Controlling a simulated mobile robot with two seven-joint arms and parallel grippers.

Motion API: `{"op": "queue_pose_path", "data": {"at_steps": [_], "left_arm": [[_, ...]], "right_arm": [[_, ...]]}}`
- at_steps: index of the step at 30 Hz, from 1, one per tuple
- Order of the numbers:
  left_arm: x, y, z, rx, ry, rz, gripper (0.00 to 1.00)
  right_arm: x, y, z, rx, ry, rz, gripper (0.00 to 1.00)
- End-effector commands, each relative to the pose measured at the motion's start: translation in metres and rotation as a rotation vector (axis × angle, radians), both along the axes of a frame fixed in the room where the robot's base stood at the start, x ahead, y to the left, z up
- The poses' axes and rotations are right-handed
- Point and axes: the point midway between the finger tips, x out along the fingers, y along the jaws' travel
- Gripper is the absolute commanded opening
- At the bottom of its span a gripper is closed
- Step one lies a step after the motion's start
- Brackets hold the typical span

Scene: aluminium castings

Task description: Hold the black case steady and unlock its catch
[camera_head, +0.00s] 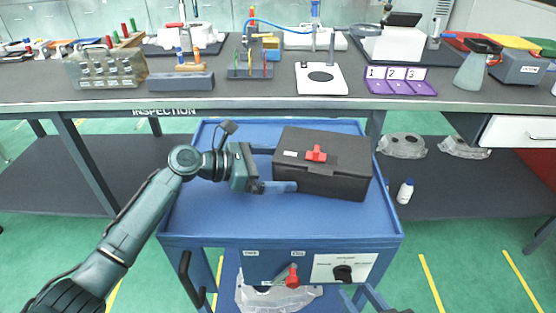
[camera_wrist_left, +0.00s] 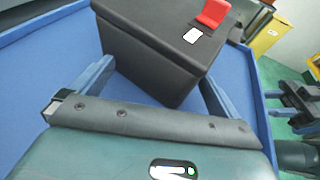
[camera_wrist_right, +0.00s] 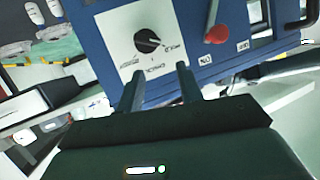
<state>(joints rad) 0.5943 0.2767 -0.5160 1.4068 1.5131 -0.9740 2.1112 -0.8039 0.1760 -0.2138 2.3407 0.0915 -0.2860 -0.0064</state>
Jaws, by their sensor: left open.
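The black case (camera_head: 322,175) sits closed on the blue top of the cart, right of centre. Its red catch (camera_head: 316,153) is on the top of the lid, near the front edge; the red catch also shows in the left wrist view (camera_wrist_left: 212,13). My left gripper (camera_head: 283,187) is open at the case's left side. In the left wrist view its fingers (camera_wrist_left: 157,76) stand apart with a lower corner of the case (camera_wrist_left: 165,65) in the gap. I cannot tell whether either finger touches it. My right gripper (camera_wrist_right: 160,70) is open and empty in front of the cart's control panel.
The blue cart (camera_head: 215,220) has a front panel with a red switch (camera_head: 292,276) and a black knob (camera_head: 343,273). Behind it, a long bench (camera_head: 260,98) holds tools and trays. A white bottle (camera_head: 405,191) stands right of the cart. The cart top's front strip is clear.

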Motion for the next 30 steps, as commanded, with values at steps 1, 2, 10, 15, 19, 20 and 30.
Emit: {"op": "queue_pose_path", "data": {"at_steps": [1,2,10,15,19,20,30], "left_arm": [[-0.0004,-0.0005,-0.0008,0.000,0.002,-0.002,1.00],[-0.0004,-0.0005,-0.0008,0.001,0.001,-0.001,1.00],[-0.0003,-0.0002,-0.0007,0.000,0.001,-0.001,0.87],[-0.0002,0.0000,-0.0004,0.000,0.000,-0.001,0.73],[-0.0002,0.0000,-0.0003,0.000,0.000,-0.001,0.62],[-0.0002,0.0000,-0.0002,0.000,0.000,-0.001,0.60],[-0.0005,-0.0007,0.0001,-0.001,0.000,-0.002,0.43]], "right_arm": [[0.0000,0.0002,-0.0003,0.001,0.000,0.000,0.36],[0.0000,0.0002,-0.0004,0.001,0.001,0.000,0.36],[-0.0001,0.0004,-0.0005,0.001,0.001,0.001,0.36],[0.0000,0.0004,-0.0004,0.001,0.000,0.001,0.36],[0.0000,0.0004,-0.0004,0.001,0.000,0.001,0.36],[0.0000,0.0004,-0.0004,0.002,0.001,0.000,0.36],[0.0001,0.0003,-0.0003,0.001,-0.001,0.000,0.36]]}}
